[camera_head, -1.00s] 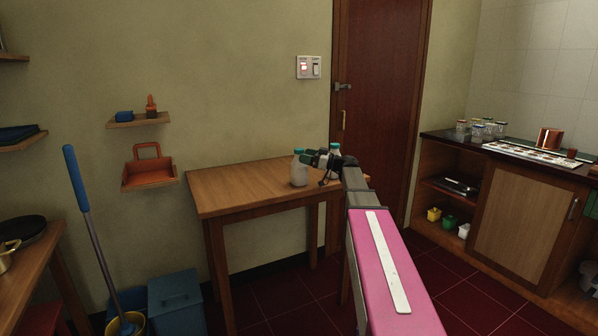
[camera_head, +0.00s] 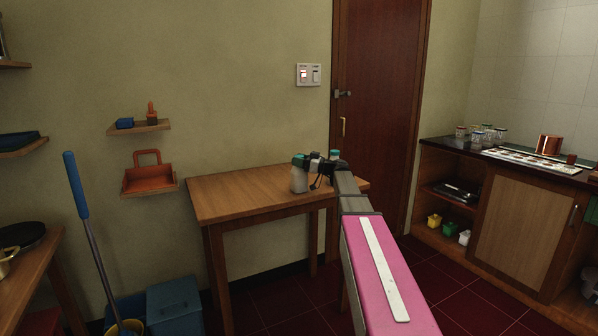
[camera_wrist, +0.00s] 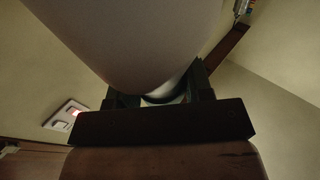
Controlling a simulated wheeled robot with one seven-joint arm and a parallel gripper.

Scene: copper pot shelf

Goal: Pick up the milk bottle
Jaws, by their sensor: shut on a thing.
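A pale, whitish milk bottle (camera_head: 298,181) stands on the wooden table (camera_head: 240,189) in the head view, near its right part. My gripper (camera_head: 307,162) is at the bottle's upper part and shut on it; its top is mostly hidden by the gripper. I cannot see any gap between its base and the table. In the wrist view the pale bottle (camera_wrist: 140,35) fills the top middle, and the dark fingers of my gripper (camera_wrist: 160,98) lie on both sides of its narrow part.
The left and middle of the tabletop are bare. Small wall shelves (camera_head: 150,182) hang to the left. A mop (camera_head: 88,235) and a blue bin (camera_head: 174,304) stand at the table's left. A door (camera_head: 375,110) is behind, and a counter (camera_head: 515,165) with jars is at the right.

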